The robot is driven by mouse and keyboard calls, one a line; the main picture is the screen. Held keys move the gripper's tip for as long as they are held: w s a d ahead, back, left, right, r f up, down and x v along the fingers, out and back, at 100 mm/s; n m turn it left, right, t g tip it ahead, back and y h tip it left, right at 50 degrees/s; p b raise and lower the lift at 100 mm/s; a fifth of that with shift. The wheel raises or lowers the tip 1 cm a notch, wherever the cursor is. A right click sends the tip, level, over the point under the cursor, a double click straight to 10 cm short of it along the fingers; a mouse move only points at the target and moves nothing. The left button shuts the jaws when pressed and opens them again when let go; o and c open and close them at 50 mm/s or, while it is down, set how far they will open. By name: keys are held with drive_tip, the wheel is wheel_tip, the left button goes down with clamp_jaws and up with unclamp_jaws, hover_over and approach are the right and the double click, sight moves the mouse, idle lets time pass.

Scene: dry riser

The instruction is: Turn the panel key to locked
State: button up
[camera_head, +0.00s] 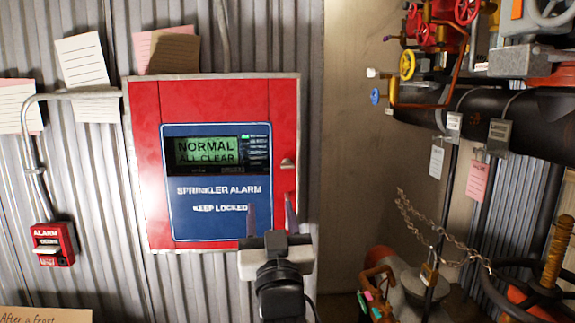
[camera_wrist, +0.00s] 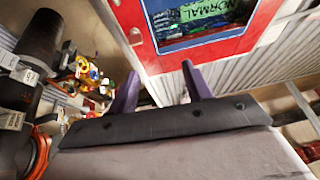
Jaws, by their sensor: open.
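The red sprinkler alarm panel (camera_head: 145,160) hangs on the corrugated wall, with a blue face and a green display reading "NORMAL ALL CLEAR". A small metallic piece (camera_head: 288,163) sits on its right edge; I cannot tell whether it is the key or a latch, nor how it is turned. My gripper (camera_head: 270,212) is in front of the panel's lower right part, below that piece, with its two fingers apart and nothing between them. In the wrist view the open fingers of my gripper (camera_wrist: 160,75) point up toward the panel (camera_wrist: 215,50); no key is clear there.
A red alarm pull box (camera_head: 53,244) with conduit is at the lower left. Paper notes (camera_head: 82,62) hang around the panel. On the right are a black pipe (camera_head: 530,120), colored valve handles (camera_head: 407,65), hanging tags (camera_head: 477,181) and a chain (camera_head: 440,240).

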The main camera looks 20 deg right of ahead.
sight(288, 168)
drive_tip(key=w+d+r+p, duration=0.2)
drive_tip(key=w+d, duration=0.1)
drive_tip(key=w, duration=0.2)
drive_tip(key=w+d+r+m+g+h+p, duration=0.1)
drive_tip(key=w+d+r+p, duration=0.1)
drive_tip(key=w+d, duration=0.2)
drive_tip(key=x, duration=0.2)
drive_tip(key=shift+w, duration=0.4)
drive_tip(key=shift+a, duration=0.1)
drive_tip(key=shift+c, duration=0.4)
drive_tip(key=shift+f, duration=0.1)
drive_tip(key=c, duration=0.9)
